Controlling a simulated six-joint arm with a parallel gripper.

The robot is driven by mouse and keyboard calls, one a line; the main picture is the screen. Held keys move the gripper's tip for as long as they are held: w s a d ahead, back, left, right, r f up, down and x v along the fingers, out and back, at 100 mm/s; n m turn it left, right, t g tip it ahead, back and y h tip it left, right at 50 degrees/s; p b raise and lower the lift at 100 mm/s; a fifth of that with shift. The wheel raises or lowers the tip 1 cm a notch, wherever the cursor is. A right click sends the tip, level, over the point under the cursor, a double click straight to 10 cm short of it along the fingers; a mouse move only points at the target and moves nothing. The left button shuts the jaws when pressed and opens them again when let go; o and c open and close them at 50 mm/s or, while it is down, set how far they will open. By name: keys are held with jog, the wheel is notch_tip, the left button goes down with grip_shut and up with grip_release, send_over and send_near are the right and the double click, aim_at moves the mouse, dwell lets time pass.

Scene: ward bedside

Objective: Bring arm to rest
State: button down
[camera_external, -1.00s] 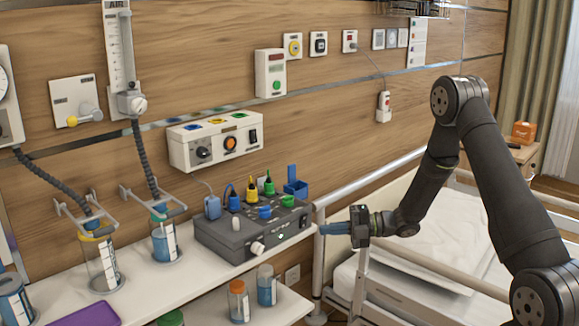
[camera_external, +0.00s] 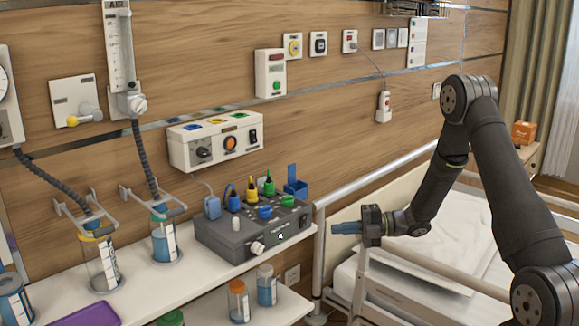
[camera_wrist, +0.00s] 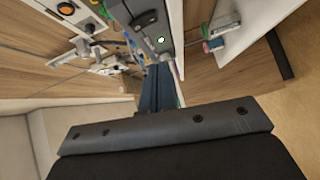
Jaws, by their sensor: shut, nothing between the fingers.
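My gripper (camera_external: 345,228) is at the end of my dark arm, in front of the bed rail in the external view. Its blue fingers are closed together and point left toward the grey control box (camera_external: 255,228). A clear gap separates the fingertips from the box. In the wrist view the blue fingers (camera_wrist: 158,88) show together at the centre, with nothing between them. The grey box (camera_wrist: 148,22) shows beyond them at the top of the wrist view.
The box stands on a white shelf (camera_external: 150,285), with colored plugs on it. Bottles (camera_external: 267,285) stand on a lower shelf. The bed (camera_external: 420,260) and its rail (camera_external: 385,172) lie behind and under my arm. A wood-panelled wall (camera_external: 350,100) runs behind.

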jog(key=d+f, duration=0.2)
jog(key=d, duration=0.4)
jog(key=a+r, duration=0.2)
jog(key=a, duration=0.8)
jog(key=d, duration=1)
jog(key=s+a+r+m+t, duration=0.3)
jog(key=s+a+m+t, duration=0.3)
jog(key=m, duration=0.8)
jog(key=s+d+m+t+h, duration=0.4)
jog(key=s+m+t+h, duration=0.15)
jog(key=m, duration=0.65)
jog(key=x, duration=0.6)
jog(key=shift+w+d, duration=0.3)
